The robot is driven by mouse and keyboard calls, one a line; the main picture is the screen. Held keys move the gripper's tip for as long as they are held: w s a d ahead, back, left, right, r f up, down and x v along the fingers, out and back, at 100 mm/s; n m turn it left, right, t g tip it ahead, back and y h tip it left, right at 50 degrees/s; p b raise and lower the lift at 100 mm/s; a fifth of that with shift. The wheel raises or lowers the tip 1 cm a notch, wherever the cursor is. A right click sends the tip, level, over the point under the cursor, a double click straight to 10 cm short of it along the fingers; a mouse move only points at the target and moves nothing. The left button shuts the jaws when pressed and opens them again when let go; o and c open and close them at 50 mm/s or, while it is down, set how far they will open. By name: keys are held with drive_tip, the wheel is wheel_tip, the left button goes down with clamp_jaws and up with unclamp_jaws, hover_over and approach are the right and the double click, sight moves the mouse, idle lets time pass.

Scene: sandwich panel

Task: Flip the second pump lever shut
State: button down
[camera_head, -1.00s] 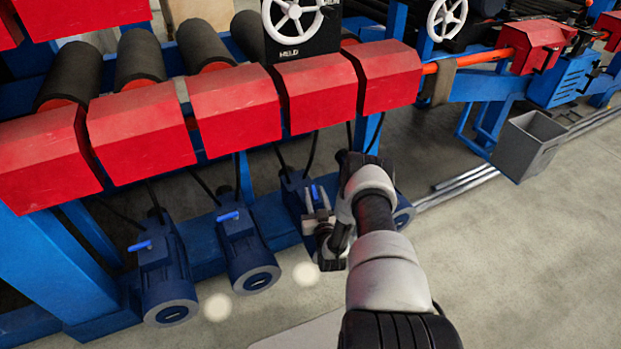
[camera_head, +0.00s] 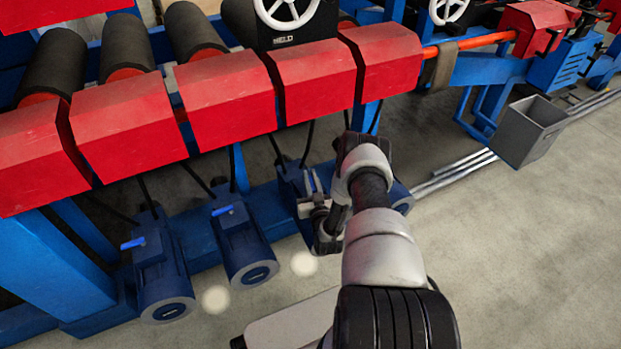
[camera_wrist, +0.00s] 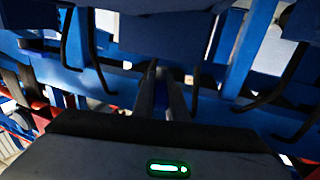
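Several blue pumps stand in a row on a blue beam below the red housings. The leftmost pump (camera_head: 164,272) and the one right of it (camera_head: 243,247) each carry a small bright blue lever, the left lever (camera_head: 133,243) and the right lever (camera_head: 223,210), both lying sideways. A third pump (camera_head: 289,185) is partly hidden by my gripper (camera_head: 313,182). Its lever cannot be made out now. My gripper's two fingers point away, with a narrow gap between them and nothing clearly held. In the wrist view the fingers (camera_wrist: 163,88) are dark against blue metal.
Red housings (camera_head: 215,100) overhang the pumps, and black hoses (camera_head: 237,168) hang between them. A grey bin (camera_head: 530,132) and metal bars (camera_head: 455,176) lie at the right. The floor at lower right is clear.

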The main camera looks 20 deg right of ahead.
drive_tip(key=shift+n+y, duration=1.6)
drive_tip(key=shift+y, duration=0.9)
drive_tip(key=c, duration=1.8)
unclamp_jaws()
drive_tip(key=shift+d, duration=0.1)
drive_tip(key=shift+o, duration=0.2)
